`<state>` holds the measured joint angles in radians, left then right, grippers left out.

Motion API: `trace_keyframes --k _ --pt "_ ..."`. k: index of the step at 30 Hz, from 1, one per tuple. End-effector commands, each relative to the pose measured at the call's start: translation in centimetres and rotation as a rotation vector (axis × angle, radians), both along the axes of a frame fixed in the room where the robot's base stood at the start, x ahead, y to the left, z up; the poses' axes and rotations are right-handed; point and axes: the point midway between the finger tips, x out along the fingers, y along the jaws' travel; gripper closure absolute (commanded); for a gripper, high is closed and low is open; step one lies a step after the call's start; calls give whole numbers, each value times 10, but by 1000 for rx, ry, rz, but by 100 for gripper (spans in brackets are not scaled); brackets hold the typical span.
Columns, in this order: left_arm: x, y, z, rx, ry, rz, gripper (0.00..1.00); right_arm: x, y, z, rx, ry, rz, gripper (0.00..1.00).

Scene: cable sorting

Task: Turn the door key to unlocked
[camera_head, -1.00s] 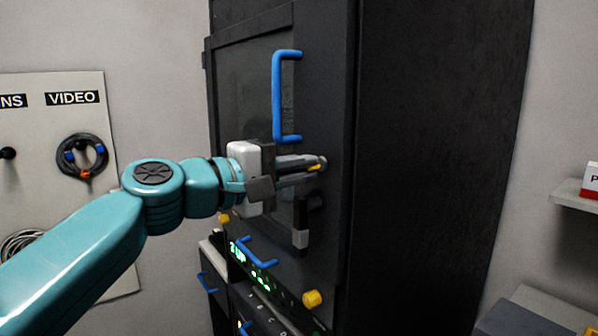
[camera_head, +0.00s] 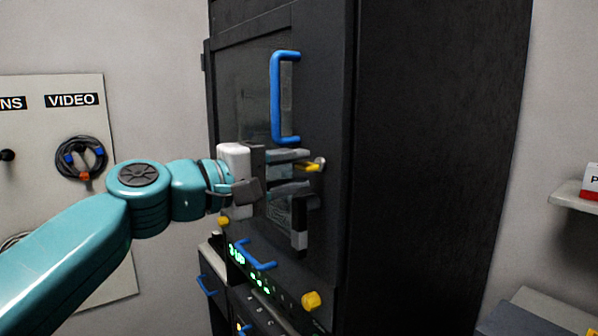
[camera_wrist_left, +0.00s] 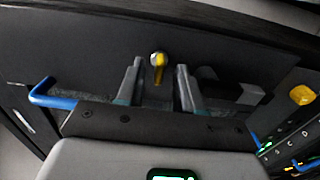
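The door key (camera_head: 312,167) is a small yellow piece in a silver lock on the dark cabinet door (camera_head: 325,90). In the head view its yellow part lies about level, pointing left. My left gripper (camera_head: 303,171) is open in front of the lock, one finger above the key and one below. In the left wrist view the key (camera_wrist_left: 158,62) shows between and just beyond the spread fingertips (camera_wrist_left: 160,70), with gaps on both sides. Whether the lock reads locked or unlocked cannot be told. My right gripper is not in view.
A blue door handle (camera_head: 276,98) stands out above the lock. A dark lever with a grey end (camera_head: 299,240) hangs below it. Yellow knobs (camera_head: 311,301) and a lit panel (camera_head: 262,277) are lower down. A cable board (camera_head: 60,120) hangs at left.

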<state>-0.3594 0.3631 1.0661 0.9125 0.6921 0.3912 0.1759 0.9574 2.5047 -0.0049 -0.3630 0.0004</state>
Motion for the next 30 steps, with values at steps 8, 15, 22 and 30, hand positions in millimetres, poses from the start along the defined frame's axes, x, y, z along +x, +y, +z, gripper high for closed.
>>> trace_keyframes --k 8,15,22,30 --pt "-43 59 -3 -1 -4 5 64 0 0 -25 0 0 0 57" --pt "-74 102 -1 0 -3 2 64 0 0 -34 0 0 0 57" --pt "-87 119 0 0 -1 0 64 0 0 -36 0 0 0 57" --pt "-88 119 0 0 -1 -1 64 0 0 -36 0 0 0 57"
